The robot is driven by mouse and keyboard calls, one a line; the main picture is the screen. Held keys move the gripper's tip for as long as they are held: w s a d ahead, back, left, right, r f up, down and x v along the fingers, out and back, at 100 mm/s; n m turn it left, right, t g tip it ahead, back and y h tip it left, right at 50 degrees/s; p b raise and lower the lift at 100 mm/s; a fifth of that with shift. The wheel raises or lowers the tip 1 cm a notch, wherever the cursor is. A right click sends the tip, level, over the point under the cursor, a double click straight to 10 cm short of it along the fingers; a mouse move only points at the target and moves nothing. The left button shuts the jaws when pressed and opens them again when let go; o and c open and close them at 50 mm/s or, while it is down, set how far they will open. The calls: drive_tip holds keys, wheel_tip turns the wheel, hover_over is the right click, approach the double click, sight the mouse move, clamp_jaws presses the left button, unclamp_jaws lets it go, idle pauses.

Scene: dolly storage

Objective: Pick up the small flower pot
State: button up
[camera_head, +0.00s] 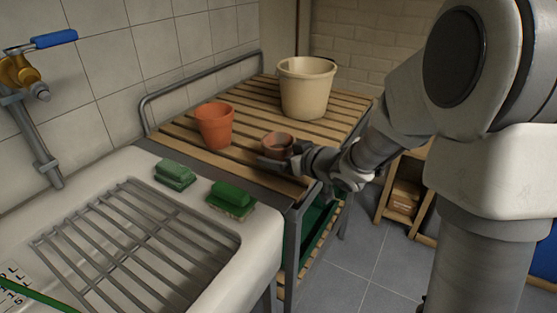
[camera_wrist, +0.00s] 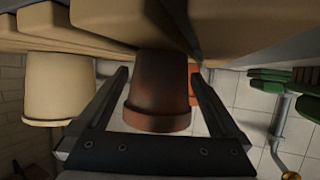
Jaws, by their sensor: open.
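The small flower pot (camera_head: 278,146) is brownish terracotta and stands upright on the slatted wooden bench (camera_head: 184,138), near its front edge. In the wrist view the small flower pot (camera_wrist: 158,92) appears between the two fingers of my gripper (camera_wrist: 160,80), with a visible gap on each side. My gripper (camera_head: 275,163) is open and low at the near side of the pot in the head view, where its fingers are partly hard to make out. A larger orange flower pot (camera_head: 214,126) stands to the left on the bench; part of it shows behind the small pot in the wrist view (camera_wrist: 193,80).
A cream bucket (camera_head: 307,90) stands at the back of the bench. A white sink (camera_head: 140,168) with a metal rack and green sponges (camera_head: 231,196) lies at the left front. A metal rail (camera_head: 190,86) runs along the wall side.

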sight(270, 137)
drive_tip(key=shift+w+a+f, duration=0.1)
drive_tip(key=shift+w+a, duration=0.1)
drive_tip(key=shift+w, duration=0.05)
drive_tip(key=c, duration=1.5)
drive_tip(key=shift+r+p, duration=0.4)
drive_tip(key=shift+r, duration=0.15)
wheel_tip(270, 137, up, 4)
drive_tip(key=shift+f+p, duration=0.15)
drive_tip(key=shift+p, duration=0.95)
drive_tip(key=d+r+p, duration=0.5)
drive_tip(key=d+r, duration=0.1)
drive_tip(key=d, duration=0.5)
drive_tip(key=shift+s+d, duration=0.35)
drive_tip(key=shift+d, duration=0.05)
drive_tip(key=shift+r, duration=0.1)
